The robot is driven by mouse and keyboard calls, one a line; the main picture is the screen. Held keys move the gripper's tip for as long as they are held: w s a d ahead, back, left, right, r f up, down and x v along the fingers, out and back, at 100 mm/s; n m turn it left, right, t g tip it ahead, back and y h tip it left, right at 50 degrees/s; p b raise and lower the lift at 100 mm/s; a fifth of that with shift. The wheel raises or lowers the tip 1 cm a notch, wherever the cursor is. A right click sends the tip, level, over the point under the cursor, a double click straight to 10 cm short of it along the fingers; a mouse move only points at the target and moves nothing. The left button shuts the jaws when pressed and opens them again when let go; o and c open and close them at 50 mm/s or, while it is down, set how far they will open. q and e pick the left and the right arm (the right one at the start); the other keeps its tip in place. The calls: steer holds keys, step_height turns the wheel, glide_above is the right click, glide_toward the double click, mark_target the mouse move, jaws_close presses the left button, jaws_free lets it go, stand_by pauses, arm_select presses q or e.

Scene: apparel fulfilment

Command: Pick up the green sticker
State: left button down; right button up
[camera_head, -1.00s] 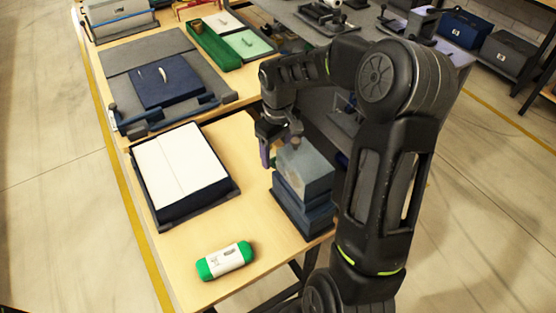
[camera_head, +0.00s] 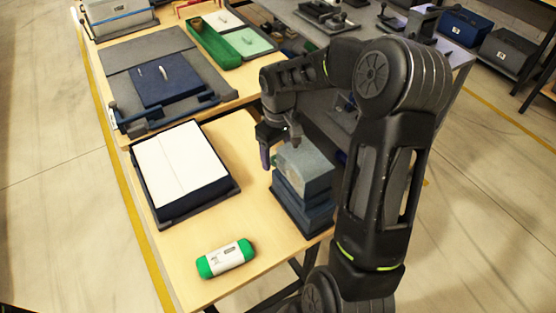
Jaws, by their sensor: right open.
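A green rounded cylinder with a white printed label (camera_head: 226,258) lies on the near end of the wooden table. A pale green flat piece (camera_head: 250,42) lies in a tray at the back. I cannot tell for sure which one is the green sticker. My right gripper (camera_head: 273,147) is open and points down, beside the upper left of a stack of grey and blue boxes (camera_head: 303,185). It is well apart from both green things. My left gripper is not in view.
A dark box with a white top (camera_head: 180,165) stands left of my right gripper. Behind it a blue folded item (camera_head: 166,82) lies on a grey board (camera_head: 125,58). A long green tray (camera_head: 207,44) is further back. Bare table surrounds the green cylinder.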

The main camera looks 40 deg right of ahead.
steer(key=shift+f, duration=0.25)
stand_by(0.3)
steer(key=c, duration=0.9)
